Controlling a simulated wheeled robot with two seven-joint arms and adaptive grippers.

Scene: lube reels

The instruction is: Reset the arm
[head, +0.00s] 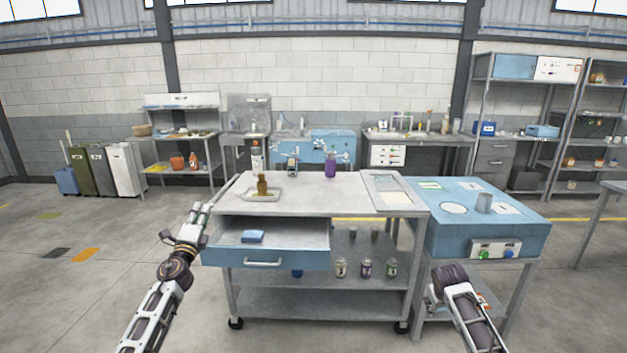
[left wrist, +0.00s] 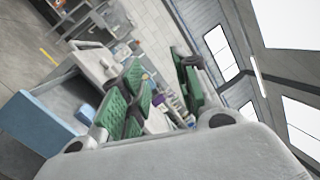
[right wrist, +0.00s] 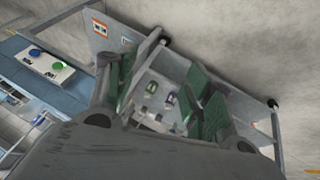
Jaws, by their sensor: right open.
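My left gripper (head: 203,212) is raised at the left of the workbench cart, beside its pulled-out drawer. In the left wrist view its green-padded fingers (left wrist: 158,92) are apart, with nothing held between them. My right arm reaches in from the lower right in the head view; its gripper is not clearly visible there. In the right wrist view the right gripper's green-padded fingers (right wrist: 165,100) are apart and empty. Small jars on the cart's lower shelf show beyond and between them.
The cart's blue drawer (head: 266,257) stands open with a blue item (head: 252,237) inside. An amber bottle (head: 262,186) on a tray and a purple bottle (head: 330,168) stand on the cart top. A blue table (head: 480,235) stands at the right.

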